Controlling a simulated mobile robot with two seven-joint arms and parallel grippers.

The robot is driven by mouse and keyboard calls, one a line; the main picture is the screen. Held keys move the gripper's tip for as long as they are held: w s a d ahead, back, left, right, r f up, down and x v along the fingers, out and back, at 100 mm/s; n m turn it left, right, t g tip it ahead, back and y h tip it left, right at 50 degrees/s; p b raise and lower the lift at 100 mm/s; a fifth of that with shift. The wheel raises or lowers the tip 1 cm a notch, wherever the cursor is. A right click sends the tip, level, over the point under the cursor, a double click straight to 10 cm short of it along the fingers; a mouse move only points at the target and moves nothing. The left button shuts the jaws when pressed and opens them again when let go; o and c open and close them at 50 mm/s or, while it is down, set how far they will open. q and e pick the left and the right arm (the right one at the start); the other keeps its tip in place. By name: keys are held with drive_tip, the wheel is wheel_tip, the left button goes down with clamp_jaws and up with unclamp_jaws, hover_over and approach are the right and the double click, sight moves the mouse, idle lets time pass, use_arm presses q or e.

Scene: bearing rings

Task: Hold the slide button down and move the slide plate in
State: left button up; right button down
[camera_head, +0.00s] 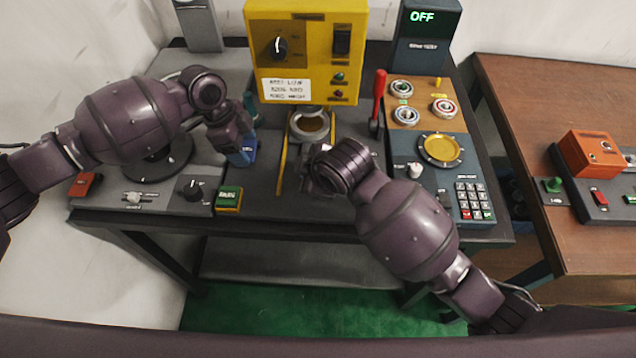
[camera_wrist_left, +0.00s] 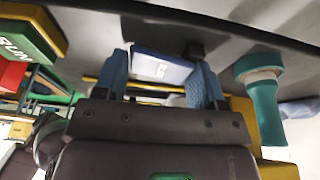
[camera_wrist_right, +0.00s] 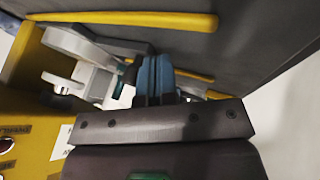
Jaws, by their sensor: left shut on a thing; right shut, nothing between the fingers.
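The blue slide button (camera_head: 244,154) sits on the dark bench left of the yellow rails, partly hidden by my left gripper (camera_head: 238,140). In the left wrist view, the button (camera_wrist_left: 160,68) is between the blue fingers of my left gripper (camera_wrist_left: 163,85), which are shut on it. The slide plate lies between the rails below the yellow machine; my right wrist hides much of it, and a ring-shaped part (camera_head: 309,126) shows at its far end. My right gripper (camera_wrist_right: 155,75) is shut and empty, between the rails beside pale grey parts; contact cannot be told.
The yellow machine (camera_head: 306,50) stands at the back. A red lever (camera_head: 378,97), a ring tray (camera_head: 424,102) and a keypad (camera_head: 474,201) are on the right. The green RUN button (camera_head: 229,198) is at the front. A teal-handled thing (camera_wrist_left: 265,100) stands near my left gripper.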

sight(309, 136)
drive_tip(key=s, duration=0.3)
drive_tip(key=v, duration=0.9)
drive_tip(key=c, duration=1.8)
unclamp_jaws()
drive_tip(key=shift+s+d+r, duration=0.1)
drive_tip(key=shift+s+r, duration=0.15)
drive_tip(key=shift+o, duration=1.2)
drive_tip(key=shift+r, duration=0.1)
drive_tip(key=o, duration=0.5)
drive_tip(key=shift+w+a+m+g, duration=0.3)
drive_tip(key=shift+a+m, duration=0.1)
drive_tip(key=shift+o, duration=0.6)
drive_tip(key=w+a+m+g+h, duration=0.1)
drive_tip(key=w+a+m+g, duration=0.1)
drive_tip(key=w+m, duration=0.3)
drive_tip(key=shift+a+m+g+h, duration=0.4)
drive_tip(key=shift+a, duration=0.3)
drive_tip(key=w+r+m+g+h, duration=0.3)
drive_tip(key=w+r+m, duration=0.25)
drive_tip(key=m, duration=0.25)
drive_tip(key=f, duration=1.2)
drive_tip(key=shift+w+a, duration=0.15)
drive_tip(key=shift+w, duration=0.1)
